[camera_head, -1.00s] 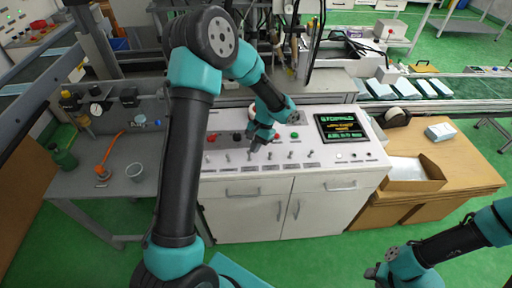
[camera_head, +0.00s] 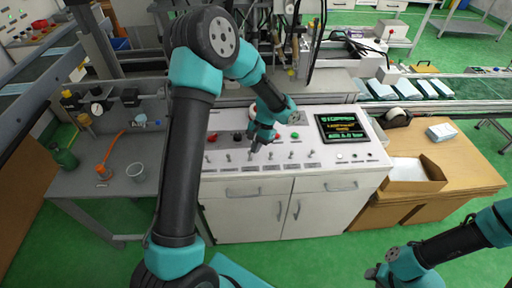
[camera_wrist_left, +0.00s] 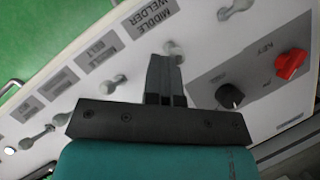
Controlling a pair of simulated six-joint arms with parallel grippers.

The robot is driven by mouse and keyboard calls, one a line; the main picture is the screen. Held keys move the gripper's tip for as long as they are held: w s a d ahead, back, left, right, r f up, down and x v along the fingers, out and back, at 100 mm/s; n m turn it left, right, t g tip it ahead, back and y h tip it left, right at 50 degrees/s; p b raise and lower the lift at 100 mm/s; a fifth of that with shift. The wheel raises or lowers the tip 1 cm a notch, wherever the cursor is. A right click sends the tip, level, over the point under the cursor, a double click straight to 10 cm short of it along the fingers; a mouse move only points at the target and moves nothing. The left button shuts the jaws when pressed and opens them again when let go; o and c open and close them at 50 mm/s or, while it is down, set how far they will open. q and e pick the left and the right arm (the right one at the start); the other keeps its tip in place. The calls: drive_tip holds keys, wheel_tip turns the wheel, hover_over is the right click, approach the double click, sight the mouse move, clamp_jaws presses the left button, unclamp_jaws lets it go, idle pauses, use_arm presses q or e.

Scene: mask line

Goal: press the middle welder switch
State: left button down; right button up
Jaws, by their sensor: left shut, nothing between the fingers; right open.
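The white control panel (camera_head: 330,157) has a row of small metal toggle switches. In the left wrist view, the label "MIDDLE WELDER" (camera_wrist_left: 155,18) is readable on the panel. The middle welder switch (camera_wrist_left: 173,47) is the pale toggle beside that label, right at my left fingertips and partly hidden by them. My left gripper (camera_head: 253,151) is shut and empty, low over the switch row; its closed fingers also show in the left wrist view (camera_wrist_left: 165,62). I cannot tell whether they touch the toggle. My right gripper (camera_head: 372,274) is open and empty at the lower right, away from the panel.
A black knob (camera_wrist_left: 230,95) and a red key switch (camera_wrist_left: 291,64) sit beside the switch row. A neighbouring toggle (camera_wrist_left: 235,8) is close by. A screen (camera_head: 340,127) with green and yellow text stands on the panel's right. A cardboard box (camera_head: 415,173) sits on the wooden bench.

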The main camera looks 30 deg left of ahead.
use_arm(q)
drive_tip(key=shift+s+f, duration=0.1)
drive_tip(key=shift+s, duration=0.05)
drive_tip(key=shift+s+d+f, duration=0.35)
drive_tip(key=shift+s, duration=0.1)
drive_tip(key=shift+d, duration=0.25)
drive_tip(key=d, duration=0.3)
drive_tip(key=shift+d, duration=0.15)
drive_tip(key=d+r, duration=0.4)
drive_tip(key=r, duration=0.5)
drive_tip(key=shift+r, duration=0.2)
